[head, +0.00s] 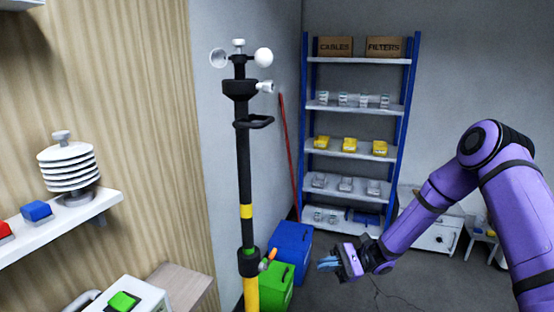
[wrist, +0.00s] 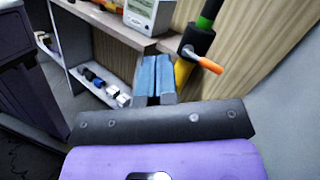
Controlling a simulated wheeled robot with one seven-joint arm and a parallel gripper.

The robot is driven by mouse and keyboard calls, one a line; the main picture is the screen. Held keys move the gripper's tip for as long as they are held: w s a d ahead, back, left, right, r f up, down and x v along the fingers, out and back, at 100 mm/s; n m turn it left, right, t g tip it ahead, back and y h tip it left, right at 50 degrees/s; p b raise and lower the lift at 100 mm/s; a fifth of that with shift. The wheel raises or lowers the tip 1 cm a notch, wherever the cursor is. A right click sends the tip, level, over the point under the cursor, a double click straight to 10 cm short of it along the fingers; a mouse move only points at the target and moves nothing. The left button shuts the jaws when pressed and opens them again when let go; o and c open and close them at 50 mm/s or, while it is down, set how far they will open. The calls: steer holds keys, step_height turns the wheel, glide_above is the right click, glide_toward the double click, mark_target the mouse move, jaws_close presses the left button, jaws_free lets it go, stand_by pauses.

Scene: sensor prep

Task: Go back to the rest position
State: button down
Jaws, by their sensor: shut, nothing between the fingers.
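My gripper (head: 328,264) is at the end of my purple arm, right of the pole in the head view. Its blue fingers are together with nothing between them. They also show in the wrist view (wrist: 155,78), pointing toward the bench and shelf area. The black sensor pole (head: 244,165) stands upright at the middle, with white cups at its top and yellow bands lower down. An orange-tipped lever (head: 268,259) sticks out of its lower collar, and it shows in the wrist view (wrist: 203,62) right of the fingers. The gripper appears apart from the pole.
A white wall shelf (head: 75,222) at left holds a white louvered sensor (head: 68,168) and a blue block (head: 36,211). Blue (head: 291,243) and green (head: 277,284) bins stand behind the pole. A blue-framed rack (head: 355,107) stands at the back. Floor shows around the gripper.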

steer(key=s+d+r+n+t+h, duration=0.1)
steer(key=s+d+r+n+h, duration=0.3)
steer(key=s+r+h, duration=0.45)
steer(key=s+d+r+n+h, duration=0.3)
steer(key=s+r+h, duration=0.15)
steer(key=r, duration=0.75)
steer(key=s+d+r+n+t+h, duration=0.1)
steer(key=s+d+r+t+h, duration=0.2)
steer(key=s+d+r+t, duration=0.1)
steer(key=s+d+r+n+t+h, duration=0.1)
steer(key=s+d+r+t+h, duration=0.2)
steer(key=s+d+r+t, duration=0.2)
steer(key=s+d+r, duration=0.1)
steer(key=s+r, duration=0.2)
steer(key=s, duration=0.3)
steer(key=shift+s+d+n, duration=0.25)
steer(key=shift+n, duration=0.15)
